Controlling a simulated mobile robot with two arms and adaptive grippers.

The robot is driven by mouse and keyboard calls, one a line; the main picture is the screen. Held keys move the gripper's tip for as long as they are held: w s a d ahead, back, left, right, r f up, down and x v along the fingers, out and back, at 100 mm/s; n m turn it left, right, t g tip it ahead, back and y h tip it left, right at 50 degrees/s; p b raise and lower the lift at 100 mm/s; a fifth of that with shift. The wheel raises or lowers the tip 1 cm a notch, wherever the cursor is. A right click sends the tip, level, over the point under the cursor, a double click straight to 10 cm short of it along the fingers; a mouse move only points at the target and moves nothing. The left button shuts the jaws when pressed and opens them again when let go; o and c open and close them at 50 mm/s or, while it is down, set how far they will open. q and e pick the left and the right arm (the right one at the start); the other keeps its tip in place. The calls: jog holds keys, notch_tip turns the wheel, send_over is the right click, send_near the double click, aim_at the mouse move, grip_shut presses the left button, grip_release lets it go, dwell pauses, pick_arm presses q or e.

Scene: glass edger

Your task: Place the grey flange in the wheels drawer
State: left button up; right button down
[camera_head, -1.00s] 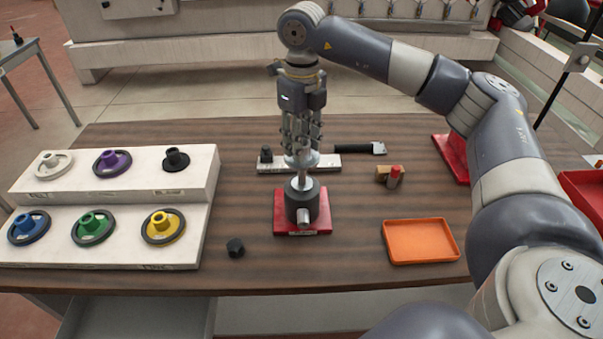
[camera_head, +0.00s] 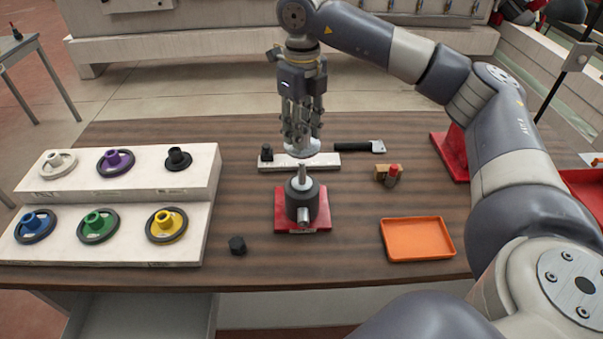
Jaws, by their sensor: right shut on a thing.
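My right gripper (camera_head: 301,138) points straight down over the middle of the table and is shut on the grey flange (camera_head: 303,150). The flange is a pale metallic disc at the fingertips, its upper part hidden by the fingers. It is just above the tip of the upright spindle on a dark round stand (camera_head: 302,200) with a red base plate. I cannot tell whether flange and tip still touch. Below the table's front edge at lower left, a pale grey open drawer (camera_head: 140,318) shows partly; its label cannot be seen. My left gripper is not in view.
A white stepped rack (camera_head: 190,232) with several coloured wheel flanges stands at left. A black nut (camera_head: 237,245) and an orange tray (camera_head: 417,239) lie near the front.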

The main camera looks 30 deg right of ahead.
jog(key=shift+r+p, duration=0.55)
jog(key=shift+r, duration=0.7)
